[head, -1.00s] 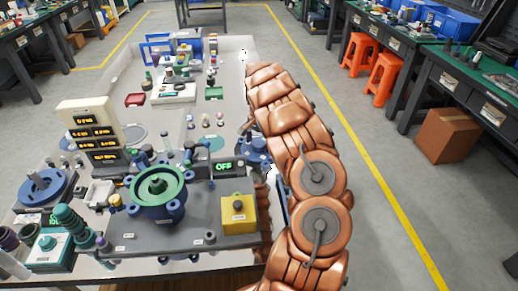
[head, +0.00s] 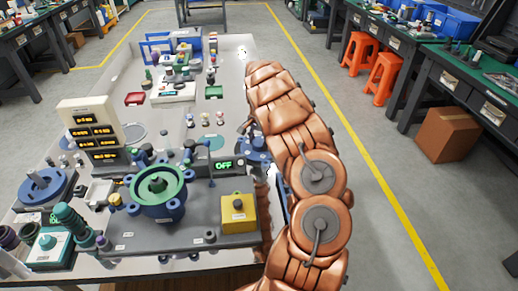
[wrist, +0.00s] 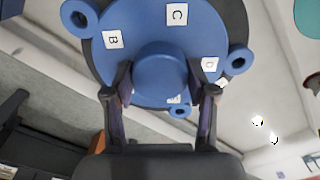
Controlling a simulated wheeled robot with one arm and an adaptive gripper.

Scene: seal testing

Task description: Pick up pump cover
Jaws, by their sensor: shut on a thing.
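The pump cover (wrist: 125,25) is a blue disc with lettered white labels, ear-like lugs with holes and a raised round knob at its centre. My gripper (wrist: 166,92) is shut on this knob, one dark finger on each side. A black round part (wrist: 235,18) shows behind the cover's edge; I cannot tell whether the two touch. In the head view the blue cover (head: 253,147) is at the right edge of the bench, partly hidden by my arm. My gripper is mostly hidden there.
The pale bench (head: 238,70) holds a grey test fixture with a green-topped blue pump housing (head: 157,190), a yellow box (head: 238,212) and an "OFF" display (head: 226,165). Another blue disc part (head: 43,186) is at the left.

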